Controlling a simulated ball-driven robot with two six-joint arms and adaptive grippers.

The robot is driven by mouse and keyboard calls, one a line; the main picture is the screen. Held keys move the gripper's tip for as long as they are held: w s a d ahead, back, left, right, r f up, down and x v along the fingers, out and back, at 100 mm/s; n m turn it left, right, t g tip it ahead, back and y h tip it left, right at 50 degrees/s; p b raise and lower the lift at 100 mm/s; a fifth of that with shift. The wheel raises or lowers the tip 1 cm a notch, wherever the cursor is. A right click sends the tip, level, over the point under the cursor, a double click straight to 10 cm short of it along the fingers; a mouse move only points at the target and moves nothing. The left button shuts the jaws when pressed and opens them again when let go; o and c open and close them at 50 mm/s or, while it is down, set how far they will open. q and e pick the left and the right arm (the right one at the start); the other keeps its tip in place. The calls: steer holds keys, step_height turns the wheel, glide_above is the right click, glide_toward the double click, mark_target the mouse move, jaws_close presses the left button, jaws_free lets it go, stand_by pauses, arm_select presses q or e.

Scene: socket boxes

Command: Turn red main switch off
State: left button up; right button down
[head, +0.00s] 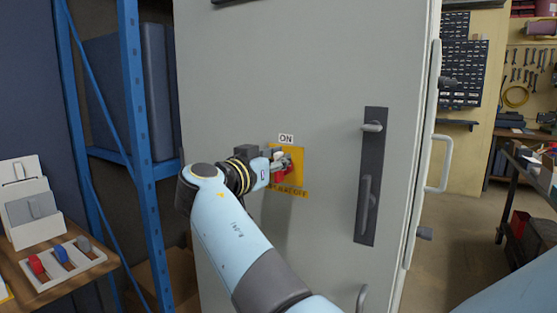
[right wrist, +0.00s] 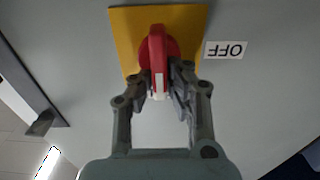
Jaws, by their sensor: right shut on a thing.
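The red main switch (head: 281,174) sits on a yellow plate (head: 298,154) on the grey cabinet door. In the right wrist view the red knob (right wrist: 157,45) has a white mark toward the fingers, and an OFF label (right wrist: 225,50) is right of the yellow plate (right wrist: 128,28). My right gripper (head: 284,163) is shut on the knob's handle, one finger on each side; its fingertips (right wrist: 160,82) partly hide it. My left gripper is out of view.
The cabinet (head: 320,60) has a dark handle plate (head: 370,178) to the right. A blue shelf frame (head: 135,90) stands left of the cabinet. A wooden table at the left holds a tray (head: 68,265) with coloured pieces. Tools hang on the back wall.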

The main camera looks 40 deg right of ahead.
steer(key=n, duration=0.1)
steer(key=n+b, duration=0.1)
steer(key=n, duration=0.1)
steer(key=shift+w+a+f+b, duration=0.1)
steer(key=shift+w+b, duration=0.2)
steer(key=shift+w+n, duration=0.1)
steer(key=shift+n, duration=0.9)
steer(key=shift+w+a+f+n+p, duration=0.15)
steer(key=shift+f+n+p, duration=0.15)
steer(key=shift+n, duration=1.85)
steer(key=shift+w+f+n+p, duration=0.25)
steer(key=shift+n+p, duration=0.15)
steer(key=shift+n, duration=1.7)
steer(key=shift+w+a+f+n+p, duration=0.1)
steer(key=shift+f+n+p, duration=0.2)
steer(key=shift+n, duration=1.85)
steer(key=c, duration=1.3)
jaws_free()
steer(key=shift+a, duration=0.1)
steer(key=shift+c, duration=0.2)
